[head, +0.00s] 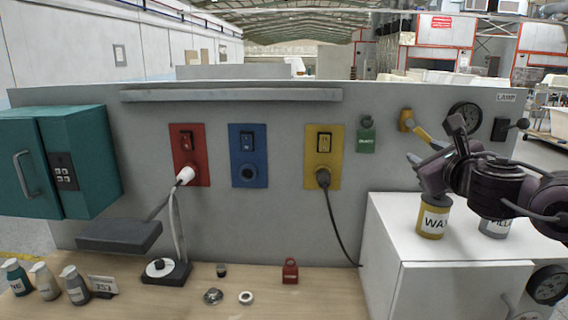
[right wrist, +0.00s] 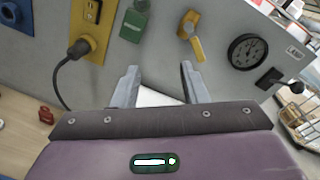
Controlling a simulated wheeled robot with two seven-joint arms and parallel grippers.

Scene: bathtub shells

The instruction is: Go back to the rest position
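My right gripper (head: 432,140) is above the white cabinet at the right, in front of the grey panel. Its two fingers are spread apart, with nothing held between them in the right wrist view (right wrist: 158,72). A yellow lever (head: 408,120) is on the panel behind the fingers. In the right wrist view the lever (right wrist: 192,38) appears just beyond the right fingertip; contact cannot be told. My left gripper is not in view.
A white cabinet (head: 385,240) bears a yellow can (head: 432,222) and a grey can (head: 494,229) below my right arm. A gauge (head: 465,116) and lamp switch (head: 510,126) are nearby. A teal box (head: 85,160) juts out left. Several bottles stand on the wooden bench (head: 330,295).

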